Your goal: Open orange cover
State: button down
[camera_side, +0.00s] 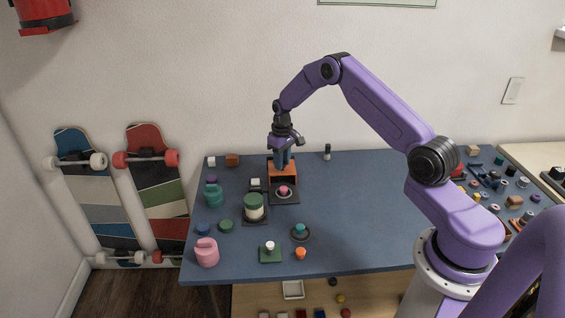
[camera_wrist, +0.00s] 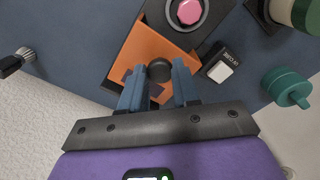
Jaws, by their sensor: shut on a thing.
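The orange cover (camera_wrist: 178,57) sits at the far edge of a dark base (camera_side: 285,198) with a round pink button (camera_side: 284,190). In the wrist view the pink button (camera_wrist: 190,11) lies uncovered just beyond the cover. A round black knob (camera_wrist: 159,68) stands on the cover. My gripper (camera_wrist: 158,82) has its two blue fingers on either side of this knob and is shut on it. In the side view my gripper (camera_side: 283,163) reaches down at the orange cover (camera_side: 271,168) and partly hides it. How far the cover is tilted is hard to tell.
A small dark block with a white key (camera_wrist: 221,71) stands close beside the cover. The table's middle right (camera_side: 365,210) is clear.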

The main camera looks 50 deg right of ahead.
jog(key=shift+w, duration=0.1)
jog(key=c, duration=0.8)
grip_release()
notch_tip(320, 180, up, 18)
jog(key=shift+f, duration=0.25)
jog(key=shift+a, duration=0.1)
jog(key=s+a+r+n, duration=0.3)
jog(key=s+a, duration=0.5)
jog(key=a, duration=0.3)
jog(key=s+a+r+n, duration=0.3)
jog(key=s+a, duration=0.4)
jog(key=a, duration=0.3)
jog(key=s+f+n, duration=0.2)
jog(key=s+n, duration=0.4)
jog(key=s, duration=2.1)
jog(key=shift+s+a+n, duration=0.15)
jog(key=shift+a+n, duration=0.15)
jog(key=shift+a, duration=0.15)
